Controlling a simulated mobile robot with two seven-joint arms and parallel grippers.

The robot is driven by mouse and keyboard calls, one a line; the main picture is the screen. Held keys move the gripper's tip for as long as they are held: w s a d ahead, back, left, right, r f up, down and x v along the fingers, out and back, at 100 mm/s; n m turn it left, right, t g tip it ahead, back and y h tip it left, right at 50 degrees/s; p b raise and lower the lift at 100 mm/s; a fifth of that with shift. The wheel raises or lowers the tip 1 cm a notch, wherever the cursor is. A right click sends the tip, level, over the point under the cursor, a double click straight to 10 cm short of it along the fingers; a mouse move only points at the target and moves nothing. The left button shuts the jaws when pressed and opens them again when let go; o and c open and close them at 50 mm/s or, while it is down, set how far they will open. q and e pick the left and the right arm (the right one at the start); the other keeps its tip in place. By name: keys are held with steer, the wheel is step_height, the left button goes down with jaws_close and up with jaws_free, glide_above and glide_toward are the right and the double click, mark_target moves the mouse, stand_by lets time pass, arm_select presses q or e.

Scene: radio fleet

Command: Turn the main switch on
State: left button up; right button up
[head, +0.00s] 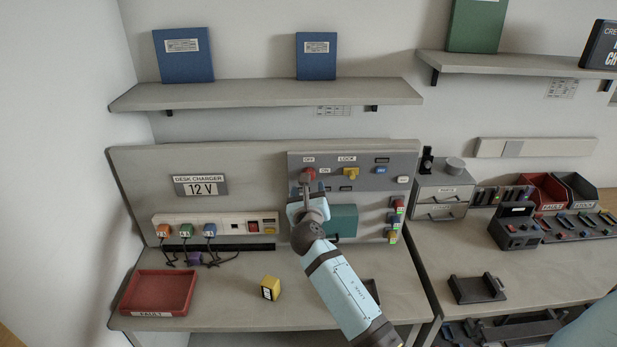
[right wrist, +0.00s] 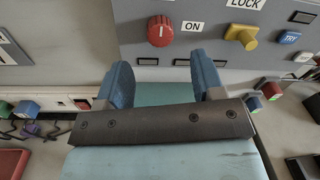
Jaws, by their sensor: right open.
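The main switch is a red round knob (head: 308,174) on the grey upright panel (head: 300,158), with OFF above it and ON to its right. In the right wrist view the red knob (right wrist: 161,31) shows a white mark that stands upright, toward the top. My right gripper (head: 306,188) is in front of the panel, just below the knob in the picture. In the right wrist view its two blue fingers (right wrist: 165,75) are spread and empty, and the knob lies beyond them, apart from them.
A yellow LOCK knob (head: 350,173) and a blue TRY button (head: 381,171) sit right of the switch. Coloured plugs (head: 187,231) line a strip at left. A red tray (head: 159,292) and a yellow block (head: 271,287) lie on the desk. A shelf (head: 265,95) hangs above.

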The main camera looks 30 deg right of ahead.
steer(key=x, duration=0.6)
steer(key=shift+w, duration=0.2)
steer(key=shift+d, duration=0.1)
steer(key=c, duration=0.9)
